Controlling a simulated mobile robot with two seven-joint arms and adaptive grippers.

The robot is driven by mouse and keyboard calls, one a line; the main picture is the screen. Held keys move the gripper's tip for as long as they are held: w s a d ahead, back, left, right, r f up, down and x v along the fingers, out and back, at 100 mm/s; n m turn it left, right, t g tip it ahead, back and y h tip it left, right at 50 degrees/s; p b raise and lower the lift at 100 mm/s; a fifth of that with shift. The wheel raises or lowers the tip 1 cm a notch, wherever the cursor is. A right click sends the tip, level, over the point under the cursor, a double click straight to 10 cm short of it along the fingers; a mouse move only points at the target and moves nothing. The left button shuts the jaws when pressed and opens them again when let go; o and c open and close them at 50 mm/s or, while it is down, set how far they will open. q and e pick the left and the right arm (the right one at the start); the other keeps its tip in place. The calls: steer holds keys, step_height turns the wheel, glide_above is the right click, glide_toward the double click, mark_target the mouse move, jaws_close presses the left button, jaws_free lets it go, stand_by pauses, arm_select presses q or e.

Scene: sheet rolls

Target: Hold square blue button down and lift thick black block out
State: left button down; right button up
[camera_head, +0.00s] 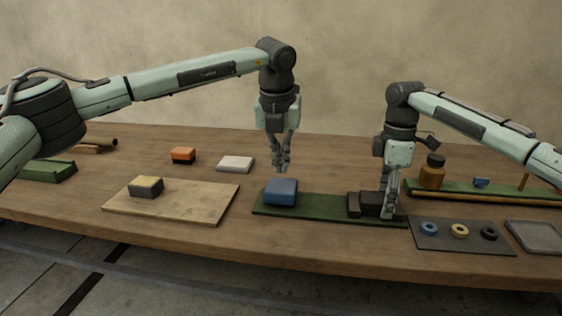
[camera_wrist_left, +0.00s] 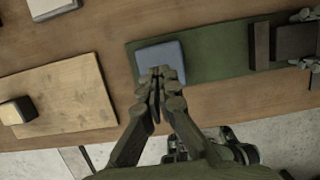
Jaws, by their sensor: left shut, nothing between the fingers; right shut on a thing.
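The square blue button (camera_head: 281,191) sits at the left end of a green base (camera_head: 318,206). It also shows in the left wrist view (camera_wrist_left: 150,57), partly behind my fingertips. My left gripper (camera_head: 282,168) is shut and empty, pointing down just above the button; a small gap seems to show between them. The thick black block (camera_head: 370,203) is at the right end of the green base, beside a dark upright piece (camera_head: 353,204). My right gripper (camera_head: 388,212) points down and is shut on the black block, whose right side it partly hides. I cannot tell whether the block is raised.
A wooden board (camera_head: 200,200) with a yellow-topped block (camera_head: 146,186) lies to the left. An orange block (camera_head: 183,155) and a white block (camera_head: 235,164) are behind. A dark mat (camera_head: 460,246) with rings, a grey tray (camera_head: 535,236) and a brown bottle (camera_head: 432,176) crowd the right.

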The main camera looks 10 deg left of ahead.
mark_target(281, 186)
arm_select(q)
steer(key=shift+f, duration=0.1)
steer(key=shift+s+f, duration=0.1)
steer(key=shift+f, duration=2.65)
arm_select(e)
steer(key=shift+r, duration=2.55)
arm_select(q)
steer(key=shift+w+r+v, duration=0.1)
steer(key=shift+w+v, duration=0.25)
steer(key=shift+v, duration=1.15)
steer(key=shift+w+r+v, duration=0.1)
steer(key=shift+w+v, duration=0.3)
steer(key=shift+v, duration=1.1)
steer(key=shift+w+r+v, duration=0.1)
steer(key=shift+w+v, duration=0.25)
steer(key=shift+v, duration=1.15)
steer(key=shift+w, duration=0.1)
